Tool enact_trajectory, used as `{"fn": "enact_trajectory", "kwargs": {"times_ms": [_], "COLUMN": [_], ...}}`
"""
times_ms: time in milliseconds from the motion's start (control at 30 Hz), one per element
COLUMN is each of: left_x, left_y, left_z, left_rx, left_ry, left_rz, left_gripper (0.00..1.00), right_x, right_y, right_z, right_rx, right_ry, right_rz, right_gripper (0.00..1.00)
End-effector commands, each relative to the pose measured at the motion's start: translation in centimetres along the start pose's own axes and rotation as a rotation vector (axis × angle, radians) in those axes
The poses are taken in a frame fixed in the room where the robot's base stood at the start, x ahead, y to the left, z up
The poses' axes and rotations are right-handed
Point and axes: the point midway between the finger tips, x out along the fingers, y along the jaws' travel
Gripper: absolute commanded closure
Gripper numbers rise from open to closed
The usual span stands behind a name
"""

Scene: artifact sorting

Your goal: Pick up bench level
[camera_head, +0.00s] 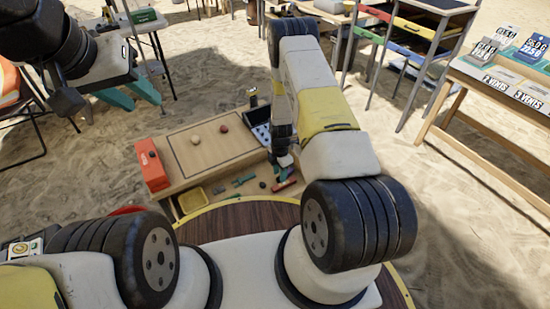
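A long red object (285,186) that looks like the bench level lies at the near right of the low wooden table (183,165). It is small in view, so I cannot be sure what it is. My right gripper (283,168) points down just above or at this red object. My forearm and the small size hide its fingers, so I cannot tell whether it touches or holds anything. My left gripper (131,94) hangs at the upper left, away from the table. Its teal fingers are apart with nothing between them.
An orange-red box (152,165) stands on the table's left end, a yellow tray (192,200) at its near edge. Small balls and teal tools lie on the table. A price-sign stand (485,90) is far right.

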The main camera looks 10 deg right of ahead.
Motion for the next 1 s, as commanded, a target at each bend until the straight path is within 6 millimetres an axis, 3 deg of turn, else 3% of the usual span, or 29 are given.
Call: {"fn": "enact_trajectory", "kwargs": {"times_ms": [500,800,1000], "left_x": [0.0,0.0,0.0], "left_y": [0.0,0.0,0.0], "left_z": [0.0,0.0,0.0], "left_rx": [0.0,0.0,0.0], "left_ry": [0.0,0.0,0.0], "left_rz": [0.0,0.0,0.0], "left_gripper": [0.64,0.64,0.64], "right_x": [6.6,6.9,6.9], "right_y": [-0.4,-0.3,-0.3], "right_z": [-0.5,-0.5,-0.5], "right_rx": [0.003,0.003,0.003], "right_ry": [0.001,0.001,0.001], "right_rz": [-0.001,0.001,0.001], "right_gripper": [0.65,0.65,1.0]}}
